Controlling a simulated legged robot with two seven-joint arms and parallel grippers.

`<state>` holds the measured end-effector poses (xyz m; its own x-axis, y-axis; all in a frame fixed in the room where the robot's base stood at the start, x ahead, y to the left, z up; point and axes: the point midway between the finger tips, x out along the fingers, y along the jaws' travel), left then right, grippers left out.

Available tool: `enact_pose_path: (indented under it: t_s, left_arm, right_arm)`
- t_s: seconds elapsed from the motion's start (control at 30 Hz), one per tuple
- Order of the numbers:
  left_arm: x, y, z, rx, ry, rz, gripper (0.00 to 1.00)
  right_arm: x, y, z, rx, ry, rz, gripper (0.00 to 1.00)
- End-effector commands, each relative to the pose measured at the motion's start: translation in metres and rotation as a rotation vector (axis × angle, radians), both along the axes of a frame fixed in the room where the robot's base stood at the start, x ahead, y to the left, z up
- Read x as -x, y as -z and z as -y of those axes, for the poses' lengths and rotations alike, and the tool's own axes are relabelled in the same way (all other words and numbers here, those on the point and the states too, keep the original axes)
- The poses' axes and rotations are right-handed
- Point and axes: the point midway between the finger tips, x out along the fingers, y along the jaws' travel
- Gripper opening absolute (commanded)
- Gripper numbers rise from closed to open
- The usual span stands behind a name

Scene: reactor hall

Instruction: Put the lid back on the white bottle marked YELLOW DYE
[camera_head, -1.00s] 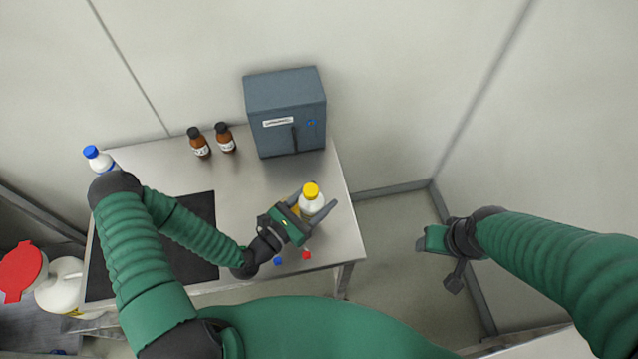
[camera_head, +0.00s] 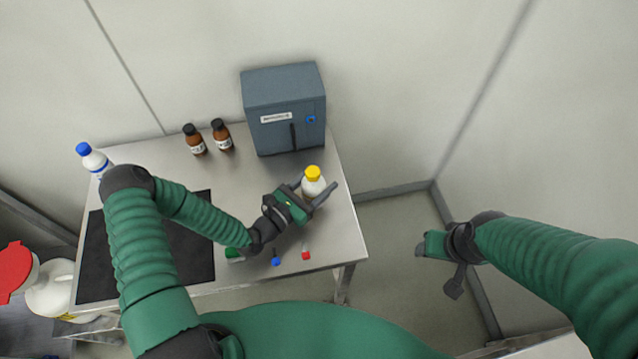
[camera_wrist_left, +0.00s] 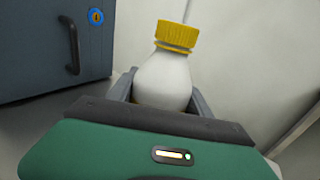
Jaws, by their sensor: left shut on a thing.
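The white bottle (camera_head: 312,188) has a yellow lid (camera_head: 313,172) on its neck, near the right side of the steel table. No writing on it can be read. In the left wrist view, the bottle (camera_wrist_left: 163,80) leans slightly and the yellow lid (camera_wrist_left: 177,35) sits on top. My left gripper (camera_head: 318,194) is shut around the bottle's body, below the lid. The bottle's lower part is hidden by the gripper, so I cannot tell if it touches the table. My right gripper (camera_head: 437,258) is away to the right, beyond the table; its jaws are unclear.
A grey box-shaped device (camera_head: 285,110) stands behind the bottle. Two brown bottles (camera_head: 196,142) and a blue-capped bottle (camera_head: 95,160) stand at the back left. Small blue (camera_head: 276,261), red (camera_head: 306,255) and green (camera_head: 233,253) items lie at the front edge. A black mat (camera_head: 185,258) covers the left.

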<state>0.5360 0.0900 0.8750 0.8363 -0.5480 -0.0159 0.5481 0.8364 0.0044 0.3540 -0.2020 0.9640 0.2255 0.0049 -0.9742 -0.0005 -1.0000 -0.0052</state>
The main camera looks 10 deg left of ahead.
Motion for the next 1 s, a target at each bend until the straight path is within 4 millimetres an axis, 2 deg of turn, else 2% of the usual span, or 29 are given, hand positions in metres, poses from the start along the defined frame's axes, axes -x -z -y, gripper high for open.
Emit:
enact_pose_path:
  t_s: [0.2, 0.23, 0.4, 0.77, 0.87, 1.0]
  left_arm:
    - [0.000, 0.001, -0.001, -0.001, -0.002, 0.000, 0.00]
    - [0.000, 0.001, -0.001, -0.003, -0.002, -0.002, 0.59]
    - [0.000, 0.000, 0.000, -0.003, -0.002, -0.003, 0.80]
    - [0.003, -0.001, -0.003, -0.003, -0.002, -0.002, 0.80]
    - [0.014, 0.000, -0.011, -0.002, -0.004, -0.003, 0.80]
    - [0.041, 0.000, -0.029, -0.003, -0.006, -0.004, 0.80]
  right_arm:
    - [0.000, 0.000, 0.000, 0.000, -0.001, 0.001, 0.58]
    - [0.000, 0.000, 0.000, 0.000, -0.001, 0.001, 0.58]
    - [0.000, -0.001, 0.000, 0.000, -0.001, 0.001, 0.58]
    - [0.000, -0.002, 0.000, 0.000, 0.000, 0.001, 0.58]
    - [0.000, 0.001, 0.000, 0.000, -0.001, 0.001, 0.58]
    - [0.000, 0.005, 0.000, 0.000, -0.001, 0.001, 0.58]
